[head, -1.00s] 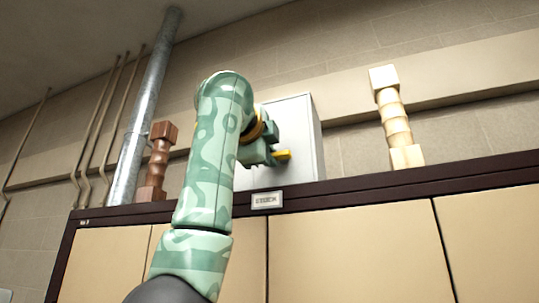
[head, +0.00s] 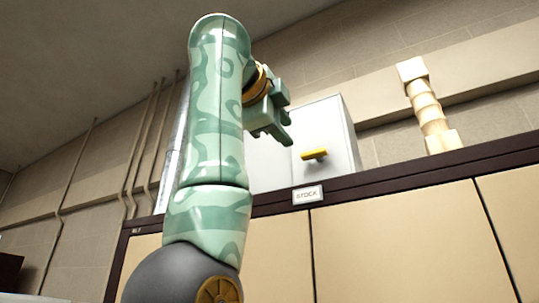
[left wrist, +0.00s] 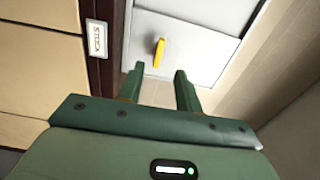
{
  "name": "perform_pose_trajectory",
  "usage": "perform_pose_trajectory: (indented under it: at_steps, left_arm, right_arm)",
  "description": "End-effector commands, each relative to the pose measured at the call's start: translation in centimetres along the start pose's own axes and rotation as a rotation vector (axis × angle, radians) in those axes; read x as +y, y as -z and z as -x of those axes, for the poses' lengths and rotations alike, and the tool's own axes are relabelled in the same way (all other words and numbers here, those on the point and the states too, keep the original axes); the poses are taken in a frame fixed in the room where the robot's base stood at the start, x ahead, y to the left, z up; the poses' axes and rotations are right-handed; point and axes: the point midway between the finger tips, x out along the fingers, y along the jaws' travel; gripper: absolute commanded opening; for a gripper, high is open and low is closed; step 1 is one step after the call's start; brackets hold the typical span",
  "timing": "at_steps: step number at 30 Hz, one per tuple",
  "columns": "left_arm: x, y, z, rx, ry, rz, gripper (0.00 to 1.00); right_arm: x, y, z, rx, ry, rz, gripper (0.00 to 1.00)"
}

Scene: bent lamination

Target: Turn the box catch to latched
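A pale grey box (head: 340,122) stands on top of the cabinet, and its yellow catch (head: 314,154) sticks out of its front, lying close to level. The catch also shows in the left wrist view (left wrist: 159,52), beyond the gap between the fingers. My left gripper (head: 289,131) is up and left of the catch in the head view, apart from it. In the left wrist view its two fingers (left wrist: 159,82) are spread with nothing between them. My left arm hides the left part of the box. My right gripper is not seen.
The cabinet (head: 380,225) has a dark top edge and a STOCK label (head: 308,195) below the box. Pipes (head: 140,145) run up the wall at left.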

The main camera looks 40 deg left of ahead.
Motion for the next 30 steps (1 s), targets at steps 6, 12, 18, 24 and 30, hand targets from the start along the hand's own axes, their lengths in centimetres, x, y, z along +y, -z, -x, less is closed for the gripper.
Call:
perform_pose_trajectory:
  at_steps: [6,12,18,24,30]
  left_arm:
    - [0.1,0.0,4.2,0.000,-0.001,-0.001,0.35]
    - [0.0,0.0,5.5,-0.001,-0.002,0.000,0.35]
    - [0.0,0.0,5.6,-0.001,-0.002,0.000,0.35]
    - [0.0,0.0,5.6,-0.001,-0.002,0.000,0.35]
    - [0.0,0.0,5.6,-0.001,-0.001,0.000,0.35]
  right_arm:
    - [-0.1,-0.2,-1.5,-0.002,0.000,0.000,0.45]
    - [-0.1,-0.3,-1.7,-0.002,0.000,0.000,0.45]
    - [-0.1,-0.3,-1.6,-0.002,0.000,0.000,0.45]
    - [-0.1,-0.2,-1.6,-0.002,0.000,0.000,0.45]
    - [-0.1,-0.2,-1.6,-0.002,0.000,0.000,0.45]
